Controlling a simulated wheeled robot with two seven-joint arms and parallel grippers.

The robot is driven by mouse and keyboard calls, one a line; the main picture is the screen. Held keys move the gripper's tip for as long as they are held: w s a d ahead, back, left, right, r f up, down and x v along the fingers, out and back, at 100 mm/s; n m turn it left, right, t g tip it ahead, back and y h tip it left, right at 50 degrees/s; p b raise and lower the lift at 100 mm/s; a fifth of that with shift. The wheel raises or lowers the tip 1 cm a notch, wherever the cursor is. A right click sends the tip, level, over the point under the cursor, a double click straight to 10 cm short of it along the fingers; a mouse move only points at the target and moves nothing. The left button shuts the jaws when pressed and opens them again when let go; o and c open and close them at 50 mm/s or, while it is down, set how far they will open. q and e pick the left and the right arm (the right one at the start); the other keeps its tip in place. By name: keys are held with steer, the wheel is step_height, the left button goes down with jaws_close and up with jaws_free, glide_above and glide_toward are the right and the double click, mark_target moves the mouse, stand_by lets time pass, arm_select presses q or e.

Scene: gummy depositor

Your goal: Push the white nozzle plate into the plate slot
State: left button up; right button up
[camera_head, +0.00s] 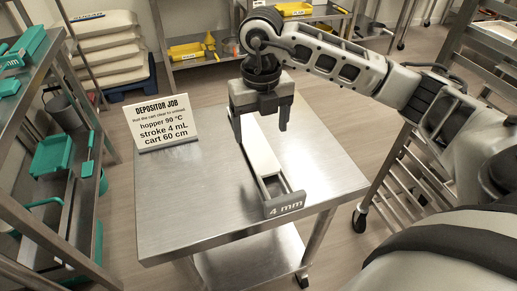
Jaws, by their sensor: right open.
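A long white plate (263,150) lies on the metal cart top, running away from me. Its near end has a grey open frame (276,187) and a grey front face marked "4 mm" (285,206). My right gripper (261,130) points down at the plate's far end, with its fingers open and apart on either side of it. The gripper body hides the far end, and I cannot tell whether the fingers touch the plate. I cannot make out a separate plate slot. My left gripper is not in view.
A sign headed "DEPOSITOR JOB" (163,122) stands on the cart's left side. The steel cart top (190,205) is otherwise clear. A shelf with teal parts (52,155) stands at left, and a rack (400,190) at right. White sacks (108,45) are stacked behind.

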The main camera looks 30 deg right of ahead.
mark_target(261, 154)
step_height(261, 154, down, 8)
steer(key=shift+s+r+p, duration=0.1)
steer(key=shift+r+p, duration=0.05)
steer(key=shift+p, duration=0.15)
steer(key=c, duration=1.2)
steer(key=shift+c, duration=0.2)
steer(key=shift+r, duration=0.1)
